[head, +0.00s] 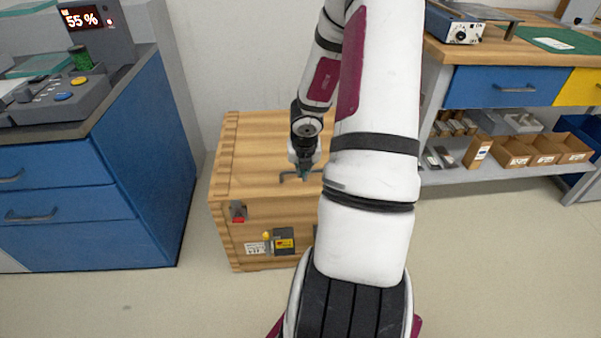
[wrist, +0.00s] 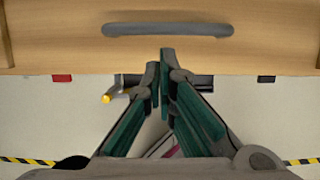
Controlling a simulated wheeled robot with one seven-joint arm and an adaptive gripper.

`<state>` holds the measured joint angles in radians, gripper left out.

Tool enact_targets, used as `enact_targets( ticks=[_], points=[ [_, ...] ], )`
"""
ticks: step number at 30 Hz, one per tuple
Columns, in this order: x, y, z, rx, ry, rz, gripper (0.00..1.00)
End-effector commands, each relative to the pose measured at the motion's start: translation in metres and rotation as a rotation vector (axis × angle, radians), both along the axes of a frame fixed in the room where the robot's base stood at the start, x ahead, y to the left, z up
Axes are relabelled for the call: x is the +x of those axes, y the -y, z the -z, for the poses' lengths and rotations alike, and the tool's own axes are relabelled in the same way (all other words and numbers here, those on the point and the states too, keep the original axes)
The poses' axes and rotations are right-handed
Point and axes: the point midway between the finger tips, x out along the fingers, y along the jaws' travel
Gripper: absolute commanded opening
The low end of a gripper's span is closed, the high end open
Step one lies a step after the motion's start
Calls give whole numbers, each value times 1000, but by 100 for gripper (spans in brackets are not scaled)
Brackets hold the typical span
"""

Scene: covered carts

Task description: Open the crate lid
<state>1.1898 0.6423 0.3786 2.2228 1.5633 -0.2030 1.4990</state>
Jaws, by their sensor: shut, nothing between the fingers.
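The wooden crate (head: 240,229) stands on the floor against the wall, and its lid (head: 252,150) lies flat on top, closed. A dark bar handle (head: 287,178) is fixed on the lid near the front; in the wrist view the handle (wrist: 168,29) runs across the lid (wrist: 270,45). My gripper (head: 304,178) is above the front part of the lid by the handle. In the wrist view my gripper (wrist: 160,62) has its fingertips together, empty, just on the near side of the handle. Whether they touch the lid I cannot tell. My arm hides the crate's right part.
A blue cabinet (head: 150,170) stands left. A workbench (head: 490,55) with a lower shelf of small boxes stands right. Floor in front is clear.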

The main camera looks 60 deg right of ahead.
Motion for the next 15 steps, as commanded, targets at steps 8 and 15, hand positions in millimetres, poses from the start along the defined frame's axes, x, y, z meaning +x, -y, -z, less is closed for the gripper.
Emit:
enact_targets(
  ticks=[8,15],
  points=[
    [7,8,39,1,0,1,0],
    [10,12,49,-1,1,0,0]
  ],
)
